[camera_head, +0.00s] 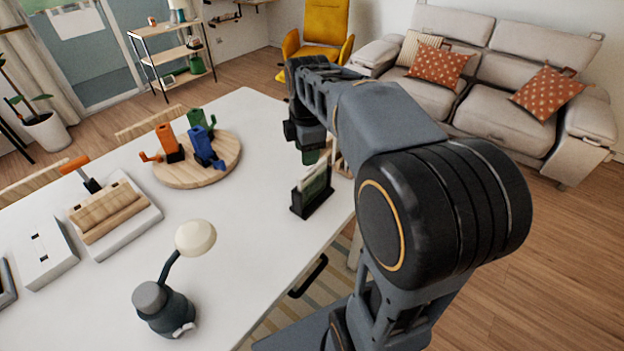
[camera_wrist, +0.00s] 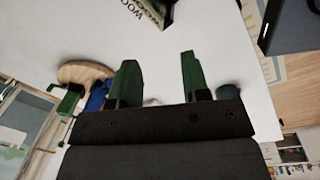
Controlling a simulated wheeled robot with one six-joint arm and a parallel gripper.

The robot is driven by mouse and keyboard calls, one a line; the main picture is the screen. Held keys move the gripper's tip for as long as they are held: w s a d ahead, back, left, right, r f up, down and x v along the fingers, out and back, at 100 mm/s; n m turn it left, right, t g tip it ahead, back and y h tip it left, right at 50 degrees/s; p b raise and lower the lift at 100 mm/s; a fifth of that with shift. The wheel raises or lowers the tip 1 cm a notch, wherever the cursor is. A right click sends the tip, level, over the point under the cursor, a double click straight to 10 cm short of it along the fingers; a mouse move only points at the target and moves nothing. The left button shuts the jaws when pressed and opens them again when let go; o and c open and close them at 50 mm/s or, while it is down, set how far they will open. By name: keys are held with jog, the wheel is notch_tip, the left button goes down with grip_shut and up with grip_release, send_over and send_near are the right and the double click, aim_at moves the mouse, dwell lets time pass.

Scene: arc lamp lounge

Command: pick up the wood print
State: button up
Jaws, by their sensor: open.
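In the wrist view, a print with the letters "WOO" (camera_wrist: 146,10) shows at the top edge, cut off by the frame. My gripper (camera_wrist: 158,72) has two green fingers spread apart with nothing between them. In the wrist view the print lies beyond the fingertips, apart from them. In the head view my arm reaches over the table's right side and hides much of the gripper.
A round wooden board (camera_head: 226,161) holds orange, green and blue objects. A small lamp (camera_head: 163,302) stands at the table's front. A white tray (camera_head: 142,221) and white box (camera_head: 45,258) are at left. The white table (camera_head: 255,270) is clear between the lamp and holder.

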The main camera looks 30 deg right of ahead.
aim_at(313, 168)
jog(key=w+d+r+n+g, duration=0.1)
jog(key=w+d+n, duration=0.25)
jog(key=n, duration=0.25)
jog(key=f, duration=0.5)
jog(key=f+p, duration=0.1)
jog(key=f, duration=0.2)
jog(key=shift+w, duration=0.3)
jog(key=shift+f+p, duration=0.65)
jog(key=shift+f, duration=2)
grip_shut()
